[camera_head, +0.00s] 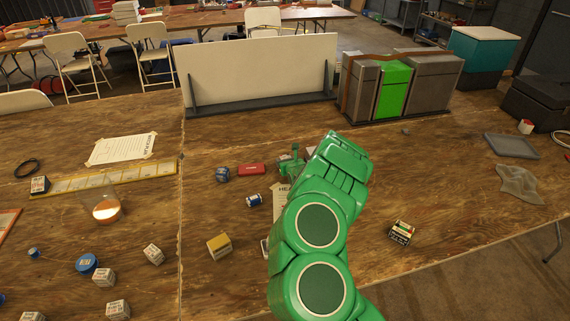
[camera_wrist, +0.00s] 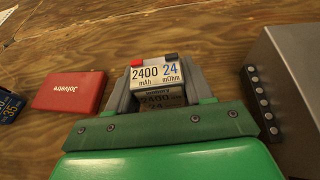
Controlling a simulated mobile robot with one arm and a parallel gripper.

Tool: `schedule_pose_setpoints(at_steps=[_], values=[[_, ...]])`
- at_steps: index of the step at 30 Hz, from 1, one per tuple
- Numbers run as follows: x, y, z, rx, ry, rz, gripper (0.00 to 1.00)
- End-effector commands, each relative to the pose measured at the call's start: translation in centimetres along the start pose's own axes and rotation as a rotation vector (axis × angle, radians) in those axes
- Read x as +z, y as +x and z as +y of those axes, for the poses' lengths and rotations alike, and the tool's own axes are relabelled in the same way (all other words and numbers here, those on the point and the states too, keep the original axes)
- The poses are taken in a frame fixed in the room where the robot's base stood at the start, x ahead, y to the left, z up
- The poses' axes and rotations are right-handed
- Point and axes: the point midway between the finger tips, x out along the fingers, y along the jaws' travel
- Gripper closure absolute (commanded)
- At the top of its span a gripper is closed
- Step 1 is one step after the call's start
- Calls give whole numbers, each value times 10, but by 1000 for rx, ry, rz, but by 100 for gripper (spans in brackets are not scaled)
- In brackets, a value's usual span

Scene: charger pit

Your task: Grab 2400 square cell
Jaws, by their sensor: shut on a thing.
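The square cell (camera_wrist: 154,75) has a white label reading 2400 mAh and 24 mOhm, with a red and a dark terminal on its top edge. It shows in the wrist view between the two grey fingers of my gripper (camera_wrist: 159,89), which is shut on it. In the head view my gripper (camera_head: 291,166) is small and partly hidden behind my green arm, and I cannot make out the cell there. I cannot tell whether the cell touches the table.
A red block (camera_wrist: 69,92) lies left of my gripper, with a blue cell (camera_wrist: 9,106) beyond it. A grey metal box (camera_wrist: 287,85) stands close on the right. Several loose cells, a yellow one (camera_head: 219,246) among them, and a glass beaker (camera_head: 106,207) stand on the wooden table (camera_head: 470,215).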

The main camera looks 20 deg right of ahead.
Motion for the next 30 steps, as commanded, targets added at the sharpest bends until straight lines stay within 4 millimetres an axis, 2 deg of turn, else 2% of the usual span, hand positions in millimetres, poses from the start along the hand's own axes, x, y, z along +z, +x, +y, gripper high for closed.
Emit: schedule_pose_setpoints(at_steps=[6,23,30], values=[[24,-10,1,1,3,-3,84],[43,-48,5,0,5,-3,84],[56,-74,8,0,5,-3,84]])
